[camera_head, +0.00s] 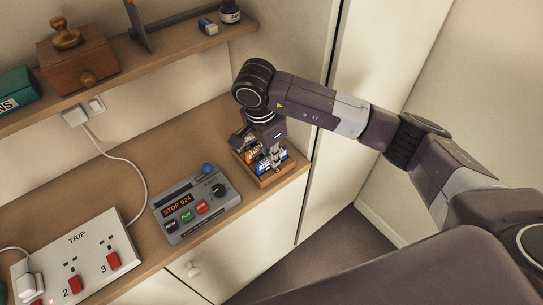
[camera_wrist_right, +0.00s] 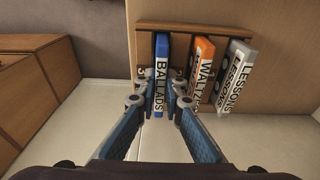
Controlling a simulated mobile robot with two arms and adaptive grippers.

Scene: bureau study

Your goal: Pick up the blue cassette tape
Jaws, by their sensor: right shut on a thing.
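A blue cassette tape marked BALLADS (camera_wrist_right: 160,72) stands upright in a wooden rack (camera_wrist_right: 220,29) in the right wrist view. My right gripper (camera_wrist_right: 160,88) is shut on it, with one finger on each side. In the head view my right gripper (camera_head: 273,160) points down into the rack (camera_head: 281,177) and partly hides the tapes. My left gripper is not in view.
A grey tape player (camera_head: 192,222) with a STOP 024 display stands left of the rack. A white switch panel (camera_head: 85,250) lies at the lower left. A shelf (camera_head: 185,62) with a wooden box (camera_head: 78,62) runs above. The desk behind the player is clear.

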